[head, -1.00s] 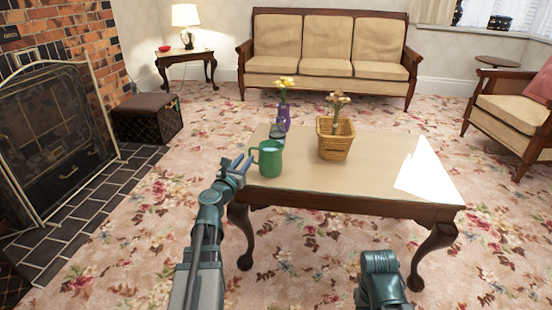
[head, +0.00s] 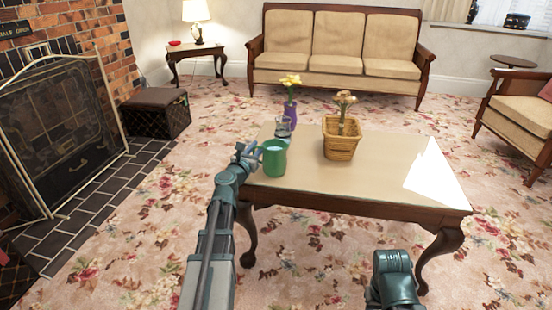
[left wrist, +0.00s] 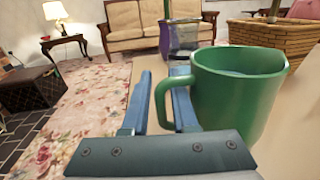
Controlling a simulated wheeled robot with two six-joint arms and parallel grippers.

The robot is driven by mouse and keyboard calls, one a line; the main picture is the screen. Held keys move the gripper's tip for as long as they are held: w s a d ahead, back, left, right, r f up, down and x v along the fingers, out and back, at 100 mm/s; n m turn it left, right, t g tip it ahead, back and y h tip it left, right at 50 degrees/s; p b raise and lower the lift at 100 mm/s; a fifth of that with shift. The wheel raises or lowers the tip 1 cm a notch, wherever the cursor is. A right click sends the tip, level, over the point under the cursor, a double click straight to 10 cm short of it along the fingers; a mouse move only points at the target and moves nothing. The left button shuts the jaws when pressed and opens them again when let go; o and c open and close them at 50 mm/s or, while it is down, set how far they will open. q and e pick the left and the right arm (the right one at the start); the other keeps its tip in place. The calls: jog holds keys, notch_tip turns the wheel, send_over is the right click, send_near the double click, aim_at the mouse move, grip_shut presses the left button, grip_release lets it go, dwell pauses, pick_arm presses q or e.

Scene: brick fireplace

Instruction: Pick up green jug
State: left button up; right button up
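The green jug (head: 273,158) stands upright at the near left end of the coffee table (head: 380,183), its handle on its left side. In the left wrist view the jug (left wrist: 240,95) fills the right side. My left gripper (head: 249,151) is at the handle, left of the jug body. In the left wrist view my left gripper (left wrist: 161,72) has its two blue fingers apart, with nothing held between them. The right finger overlaps the handle; I cannot tell whether it is inside the loop. My right gripper is out of view; only part of that arm shows.
A glass (head: 283,128) and a purple vase with yellow flowers (head: 290,112) stand just behind the jug. A wicker basket with a plant (head: 342,147) is to the right. The table's right part is clear, with a bright white patch.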

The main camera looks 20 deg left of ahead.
pick_arm(q)
grip_shut()
dwell(1.2)
